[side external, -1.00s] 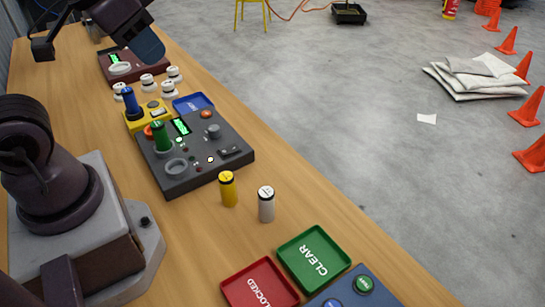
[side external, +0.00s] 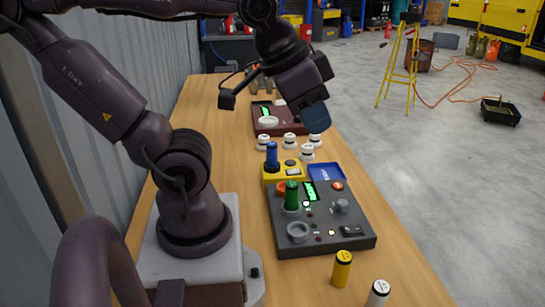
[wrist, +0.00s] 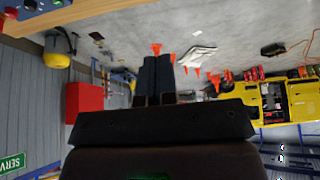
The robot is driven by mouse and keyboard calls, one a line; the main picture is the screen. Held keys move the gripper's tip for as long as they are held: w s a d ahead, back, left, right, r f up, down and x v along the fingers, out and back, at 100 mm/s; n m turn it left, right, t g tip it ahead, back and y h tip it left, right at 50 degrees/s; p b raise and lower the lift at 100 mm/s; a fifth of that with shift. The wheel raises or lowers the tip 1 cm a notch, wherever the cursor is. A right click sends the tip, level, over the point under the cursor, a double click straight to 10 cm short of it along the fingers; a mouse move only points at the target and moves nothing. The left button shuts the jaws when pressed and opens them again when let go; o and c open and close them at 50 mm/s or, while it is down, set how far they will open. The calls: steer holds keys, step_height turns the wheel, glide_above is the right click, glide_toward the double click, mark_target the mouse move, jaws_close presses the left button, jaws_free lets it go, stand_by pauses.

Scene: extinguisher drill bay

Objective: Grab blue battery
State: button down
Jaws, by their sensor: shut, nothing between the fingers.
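The blue battery (side external: 271,156) stands upright in a small yellow unit (side external: 284,173) on the bench, in the side external view. My gripper (side external: 316,120) is beyond it and to its right in the picture, above the bench and apart from the battery. Its fingers are together and empty, which the wrist view (wrist: 156,72) also shows. The wrist view points at the room, and no battery can be made out there. A green battery (side external: 291,194) stands on the dark grey console (side external: 322,238). A yellow battery (side external: 342,268) and a white one (side external: 378,294) stand nearer on the bench.
Several white round pieces (side external: 289,141) stand on the bench near my gripper. A blue tray (side external: 327,173) lies right of the yellow unit, and a maroon console (side external: 267,119) stands farther back. A grey wall (side external: 95,130) runs along the left. Open floor lies right of the bench.

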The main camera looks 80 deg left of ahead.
steer(key=c, duration=1.8)
jaws_free()
steer(key=o, duration=1.1)
steer(key=shift+o, duration=0.2)
steer(key=n+g+y, duration=0.3)
steer(key=n+g, duration=0.3)
steer(key=n, duration=1.4)
glide_toward(272, 144)
steer(key=x, duration=0.7)
steer(key=shift+s+d+f, duration=0.1)
steer(key=shift+s+f, duration=0.05)
steer(key=shift+s, duration=0.1)
steer(key=shift+w+x, duration=0.1)
steer(key=shift+x, duration=1.3)
steer(key=shift+w+x, duration=0.15)
steer(key=shift+x, duration=1.3)
